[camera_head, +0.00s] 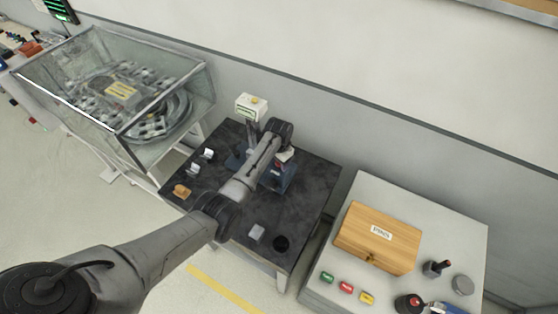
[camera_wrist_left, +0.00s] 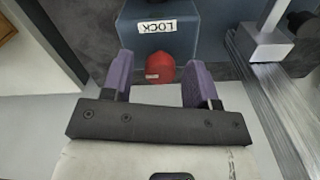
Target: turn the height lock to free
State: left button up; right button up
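The height lock shows in the left wrist view as a red knob (camera_wrist_left: 160,68) at the foot of a blue block (camera_wrist_left: 160,38) with a white "LOCK" label. My left gripper (camera_wrist_left: 157,66) has purple fingers spread on either side of the red knob, with a gap visible on each side. It is open and holds nothing. In the head view my left arm reaches over the dark table (camera_head: 222,178) to the blue device (camera_head: 280,178). My right gripper is not in view.
A clear-walled case (camera_head: 120,92) stands left of the table. A grey cabinet (camera_head: 450,215) with a wooden box (camera_head: 377,238) and several buttons stands right. Small blocks, including an orange one (camera_head: 181,191), lie on the table's left part. A white box (camera_head: 251,106) stands behind.

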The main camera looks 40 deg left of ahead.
pick_arm(q)
jog(key=c, duration=0.8)
jog(key=shift+r+n+p, duration=0.2)
jog(key=shift+n+p, duration=1)
jog(key=shift+c, duration=0.2)
jog(key=n+p, duration=0.2)
jog(key=n, duration=0.1)
jog(key=shift+n, duration=0.3)
jog(key=n+p, duration=0.1)
jog(key=n, duration=0.4)
jog(key=shift+f+p, duration=0.15)
jog(key=shift+p, duration=0.25)
jog(key=n, duration=0.3)
jog(key=shift+w+n, duration=0.1)
jog(key=shift+n, duration=0.3)
jog(key=shift+n+p, duration=0.4)
jog(key=shift+n, duration=1.1)
jog(key=shift+f, duration=0.1)
jog(key=o, duration=0.9)
